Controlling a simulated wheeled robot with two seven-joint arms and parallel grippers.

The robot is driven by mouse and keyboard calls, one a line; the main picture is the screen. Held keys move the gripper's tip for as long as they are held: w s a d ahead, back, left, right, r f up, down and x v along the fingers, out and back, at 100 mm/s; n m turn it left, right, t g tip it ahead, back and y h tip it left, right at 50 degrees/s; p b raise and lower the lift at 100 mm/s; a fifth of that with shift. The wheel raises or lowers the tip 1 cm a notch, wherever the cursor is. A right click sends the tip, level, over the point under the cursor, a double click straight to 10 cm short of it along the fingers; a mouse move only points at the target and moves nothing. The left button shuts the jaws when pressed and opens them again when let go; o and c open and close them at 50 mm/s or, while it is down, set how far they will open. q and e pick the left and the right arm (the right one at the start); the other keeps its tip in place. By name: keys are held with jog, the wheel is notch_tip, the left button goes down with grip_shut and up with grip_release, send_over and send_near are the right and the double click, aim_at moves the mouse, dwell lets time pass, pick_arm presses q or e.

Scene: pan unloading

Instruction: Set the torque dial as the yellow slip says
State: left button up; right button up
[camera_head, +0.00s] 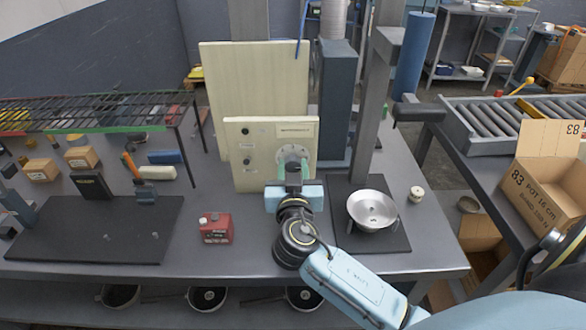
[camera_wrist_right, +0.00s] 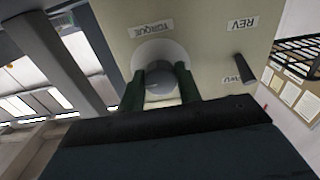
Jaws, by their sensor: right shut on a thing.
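The torque dial (camera_wrist_right: 158,82) is a grey round knob on a pale disc, on a cream upright panel (camera_wrist_right: 205,60). A TORQUE label (camera_wrist_right: 152,27) is beside it, upside down in the wrist view. My right gripper (camera_wrist_right: 165,80) has its dark green fingers on both sides of the dial and is shut on it. In the head view the right gripper (camera_head: 293,170) reaches the front of the panel (camera_head: 245,170) and hides most of the dial. I cannot make out a yellow slip or its writing. My left gripper is not in view.
A REV label (camera_wrist_right: 243,23) and a dark peg (camera_wrist_right: 245,69) are on the panel. A red box (camera_head: 215,228) stands on the bench, left of my right arm. A metal pan (camera_head: 371,210) sits on a dark mat at right. A wire rack (camera_head: 90,110) is at left.

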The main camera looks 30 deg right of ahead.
jog(key=n, duration=0.3)
jog(key=shift+n, duration=0.4)
jog(key=n+p, duration=0.1)
jog(key=n, duration=0.1)
jog(key=shift+n, duration=0.3)
jog(key=n+p, duration=0.2)
jog(key=n, duration=0.4)
jog(key=shift+r, duration=0.15)
jog(key=n+p, duration=0.3)
jog(key=n, duration=0.3)
jog(key=shift+r+n, duration=0.1)
jog(key=shift+n, duration=0.3)
jog(key=n+p, duration=0.3)
jog(key=n, duration=0.1)
jog(key=shift+n+p, duration=0.75)
jog(key=shift+n, duration=0.85)
